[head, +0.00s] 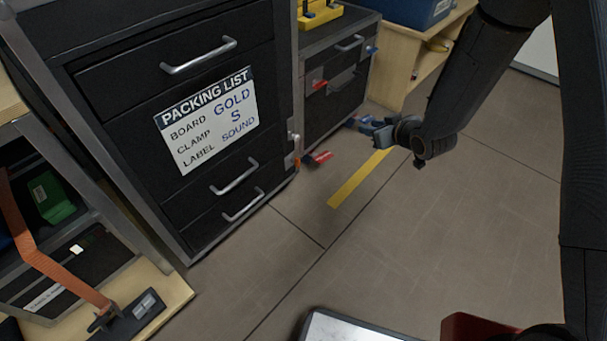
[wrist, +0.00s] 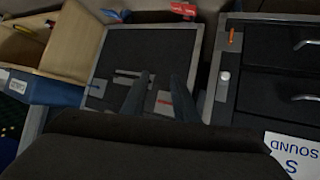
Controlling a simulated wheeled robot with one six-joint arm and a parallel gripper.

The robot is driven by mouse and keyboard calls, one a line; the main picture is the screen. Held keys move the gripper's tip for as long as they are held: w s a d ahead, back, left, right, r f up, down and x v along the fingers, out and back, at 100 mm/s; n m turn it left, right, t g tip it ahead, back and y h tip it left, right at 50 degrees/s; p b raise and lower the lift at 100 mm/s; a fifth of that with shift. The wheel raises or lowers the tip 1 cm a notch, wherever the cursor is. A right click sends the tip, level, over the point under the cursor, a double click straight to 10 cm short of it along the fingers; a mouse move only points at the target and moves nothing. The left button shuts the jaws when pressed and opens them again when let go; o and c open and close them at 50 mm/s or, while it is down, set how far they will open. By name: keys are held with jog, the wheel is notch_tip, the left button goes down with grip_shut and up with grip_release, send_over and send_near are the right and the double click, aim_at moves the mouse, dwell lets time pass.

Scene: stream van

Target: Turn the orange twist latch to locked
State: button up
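The orange twist latch (head: 290,160) is small and sits low on the right edge of the dark drawer cabinet with the packing list. In the wrist view the orange latch (wrist: 231,36) lies along the cabinet's metal frame, right of my fingers. A silver knob (wrist: 225,75) is on the same frame; it also shows in the head view (head: 293,137). My gripper (head: 372,127) is to the right of the latch and apart from it. In the wrist view my gripper (wrist: 158,92) has two dark fingers spread with nothing between them. I cannot read the latch's locked mark.
A red lever-like piece (head: 319,158) sticks out beside the latch. A smaller dark cabinet (head: 338,105) with red and blue fittings stands behind. A wooden unit (head: 405,70) is at the back right. The floor with a yellow stripe (head: 357,180) is open.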

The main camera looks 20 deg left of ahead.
jog(key=a+f+n+y+b, duration=0.2)
jog(key=a+f+y+b, duration=0.2)
jog(key=a+f+b, duration=0.6)
jog(key=n+g+y+b, duration=0.2)
jog(key=y+b, duration=0.2)
jog(key=y, duration=0.1)
send_near(299, 163)
jog(key=a, duration=0.1)
jog(key=shift+w+f+b+x, duration=0.15)
jog(key=shift+b+x, duration=0.7)
jog(key=shift+x, duration=1.15)
jog(key=shift+w+f+b+x, duration=0.15)
jog(key=shift+b+x, duration=0.65)
jog(key=shift+x, duration=1.25)
jog(key=shift+d, duration=0.1)
grip_shut()
